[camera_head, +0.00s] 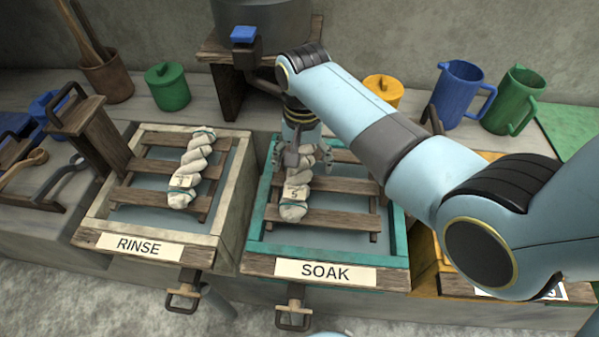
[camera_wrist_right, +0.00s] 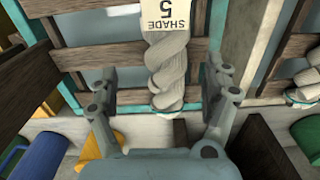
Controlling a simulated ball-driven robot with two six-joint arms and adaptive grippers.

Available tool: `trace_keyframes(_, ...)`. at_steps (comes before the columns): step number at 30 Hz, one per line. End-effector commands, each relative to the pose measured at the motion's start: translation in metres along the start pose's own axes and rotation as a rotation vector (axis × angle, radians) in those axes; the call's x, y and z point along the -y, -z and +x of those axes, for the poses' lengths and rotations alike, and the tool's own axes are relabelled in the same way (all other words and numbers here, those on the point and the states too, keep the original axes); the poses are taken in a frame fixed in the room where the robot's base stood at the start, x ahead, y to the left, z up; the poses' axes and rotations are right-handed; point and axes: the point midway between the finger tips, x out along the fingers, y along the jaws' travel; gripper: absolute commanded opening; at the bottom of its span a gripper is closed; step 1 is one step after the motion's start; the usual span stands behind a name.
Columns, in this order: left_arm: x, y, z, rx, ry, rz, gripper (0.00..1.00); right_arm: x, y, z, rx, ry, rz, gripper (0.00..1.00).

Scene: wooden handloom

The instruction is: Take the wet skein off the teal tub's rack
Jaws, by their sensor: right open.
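The teal tub (camera_head: 261,205), labelled SOAK, stands at the centre of the head view with a wooden slatted rack (camera_head: 345,187) across it. A pale twisted skein (camera_head: 293,210) with a tag reading 5 lies lengthwise on the rack. In the right wrist view the skein (camera_wrist_right: 168,62) and its SHADE 5 tag show between the fingers. My right gripper (camera_head: 306,158) reaches down over the skein's far end. Its two fingers (camera_wrist_right: 163,85) are open, one on each side of the skein, without visible contact. My left gripper is not in view.
The RINSE tub (camera_head: 231,190) on the left holds another twisted skein (camera_head: 191,172) on its rack. A green lidded pot (camera_head: 167,87), an orange pot (camera_head: 383,91), a blue jug (camera_head: 460,95) and a green jug (camera_head: 513,100) stand behind. My right arm covers the tub to the right.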

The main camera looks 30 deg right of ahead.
Motion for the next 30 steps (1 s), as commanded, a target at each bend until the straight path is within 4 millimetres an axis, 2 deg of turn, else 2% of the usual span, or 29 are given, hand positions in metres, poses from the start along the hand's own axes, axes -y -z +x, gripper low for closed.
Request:
trace_keyframes(4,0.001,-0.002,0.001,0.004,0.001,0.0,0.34,0.003,-0.002,0.013,0.001,0.0,-0.001,0.83)
trace_keyframes(12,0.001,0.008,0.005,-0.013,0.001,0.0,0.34,0.007,-0.005,0.051,0.0,0.0,-0.001,0.83)
trace_keyframes(20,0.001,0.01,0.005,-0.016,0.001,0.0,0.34,0.007,-0.005,0.054,-0.002,0.001,-0.001,0.83)
trace_keyframes(30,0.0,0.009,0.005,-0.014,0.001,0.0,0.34,0.007,-0.005,0.054,-0.002,0.001,-0.001,0.4)
